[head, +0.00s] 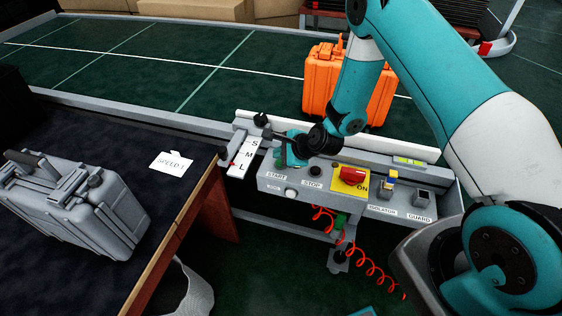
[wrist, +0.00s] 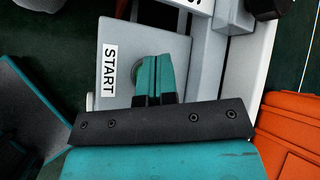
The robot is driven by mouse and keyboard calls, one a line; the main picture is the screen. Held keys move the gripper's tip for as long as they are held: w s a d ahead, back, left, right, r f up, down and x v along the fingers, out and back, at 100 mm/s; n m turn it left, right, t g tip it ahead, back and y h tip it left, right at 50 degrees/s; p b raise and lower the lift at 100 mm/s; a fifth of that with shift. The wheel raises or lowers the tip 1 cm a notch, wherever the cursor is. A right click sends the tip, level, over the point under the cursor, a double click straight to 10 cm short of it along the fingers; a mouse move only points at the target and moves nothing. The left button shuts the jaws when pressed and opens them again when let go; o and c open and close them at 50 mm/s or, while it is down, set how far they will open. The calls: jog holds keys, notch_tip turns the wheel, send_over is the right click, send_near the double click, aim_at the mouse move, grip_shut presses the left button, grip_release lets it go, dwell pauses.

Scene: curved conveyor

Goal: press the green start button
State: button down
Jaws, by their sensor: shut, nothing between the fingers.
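The grey control panel (head: 330,190) carries a START label (head: 276,175), which also shows in the wrist view (wrist: 109,56). My gripper (head: 284,158) is over the START end of the panel, its fingers pointing down at the spot just behind the label. In the wrist view, its two teal fingers (wrist: 153,62) are together with nothing between them. The green start button is mostly or wholly hidden behind the fingertips. I cannot tell whether the fingertips touch it.
Right of START stand a dark STOP button (head: 316,171), a red rotary switch (head: 353,175) on yellow, and the isolator and guard switches. An orange case (head: 321,82) stands on the green conveyor (head: 150,65) behind. A grey case (head: 85,205) lies on the dark table at left.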

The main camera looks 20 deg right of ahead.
jog(key=shift+f, duration=0.15)
dwell(0.5)
jog(key=shift+f+b, duration=0.3)
